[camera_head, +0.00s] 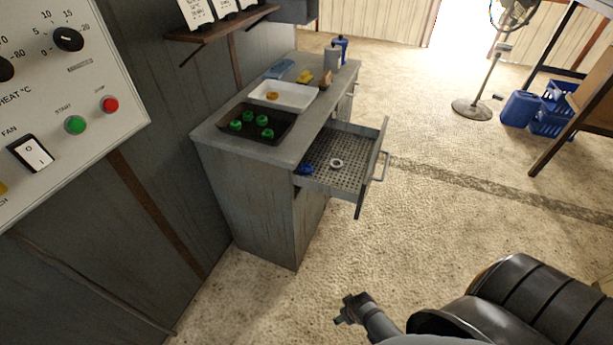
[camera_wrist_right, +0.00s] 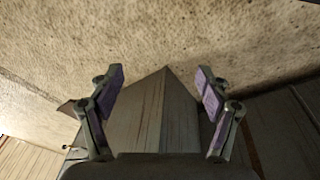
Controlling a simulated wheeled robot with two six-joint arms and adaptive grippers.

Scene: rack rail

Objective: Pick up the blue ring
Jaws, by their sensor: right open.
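A small blue ring (camera_head: 307,168) lies in the open drawer (camera_head: 345,170) of the grey cabinet, near the drawer's left end. A white ring (camera_head: 336,163) lies to its right in the same drawer. My right gripper (camera_head: 346,308) is low in the head view, over the floor and well apart from the drawer. In the right wrist view my right gripper (camera_wrist_right: 160,85) has its two fingers spread with nothing between them, and a cabinet corner (camera_wrist_right: 160,115) shows beyond. My left gripper is not in view.
On the cabinet top (camera_head: 300,118) stand a dark tray (camera_head: 277,136) with several green pieces and a white tray (camera_head: 303,103) with an orange piece. The drawer juts out with its handle (camera_head: 383,166) at the right. The floor (camera_head: 420,220) in front is clear.

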